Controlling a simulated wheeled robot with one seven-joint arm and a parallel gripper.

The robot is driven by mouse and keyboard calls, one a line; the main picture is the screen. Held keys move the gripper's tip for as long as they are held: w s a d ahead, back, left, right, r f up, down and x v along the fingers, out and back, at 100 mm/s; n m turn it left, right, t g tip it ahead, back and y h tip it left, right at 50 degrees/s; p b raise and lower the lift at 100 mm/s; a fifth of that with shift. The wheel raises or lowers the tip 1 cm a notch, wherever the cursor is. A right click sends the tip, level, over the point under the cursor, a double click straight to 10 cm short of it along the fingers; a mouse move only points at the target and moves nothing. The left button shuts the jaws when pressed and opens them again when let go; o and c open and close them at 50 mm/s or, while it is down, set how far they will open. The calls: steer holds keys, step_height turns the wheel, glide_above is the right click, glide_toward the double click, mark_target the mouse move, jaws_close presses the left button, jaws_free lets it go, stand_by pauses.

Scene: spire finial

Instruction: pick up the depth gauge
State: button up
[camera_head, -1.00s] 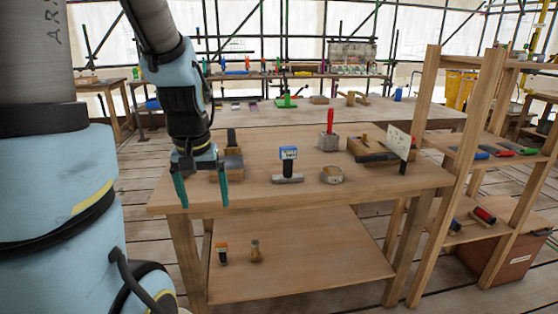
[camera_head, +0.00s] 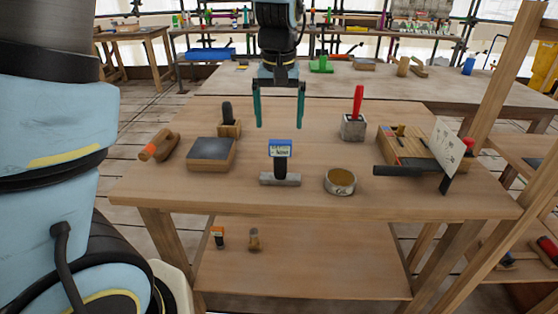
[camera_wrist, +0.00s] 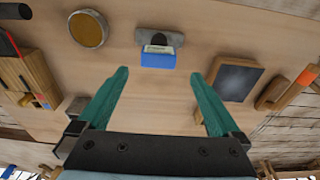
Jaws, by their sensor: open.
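The depth gauge (camera_head: 280,165) stands upright on the wooden bench, with a wide grey base, a dark body and a blue-framed display on top. In the wrist view the depth gauge (camera_wrist: 158,54) lies just ahead of the fingertips, roughly centred between them and apart from both. My gripper (camera_head: 279,124) is open and empty, its two teal fingers pointing down over the bench. In the head view it is directly above the gauge in the picture. The open fingers also show in the wrist view (camera_wrist: 158,74).
A round tin (camera_head: 340,181) stands right of the gauge and a dark sharpening block (camera_head: 211,154) left. Behind are a small wooden holder (camera_head: 229,128) and a grey block with a red handle (camera_head: 354,127). A wooden tool box (camera_head: 410,146) and upright white card (camera_head: 447,148) stand at right.

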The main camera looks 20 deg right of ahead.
mark_target(280, 141)
steer(key=shift+w+d+f+p, duration=0.15)
steer(key=shift+f+p, duration=0.35)
steer(key=shift+f, duration=1.45)
steer(key=shift+w+d+f+p, duration=0.15)
steer(key=shift+f+p, duration=0.3)
steer(key=shift+f, duration=1.45)
steer(key=c, duration=1.5)
steer(key=shift+r, duration=0.1)
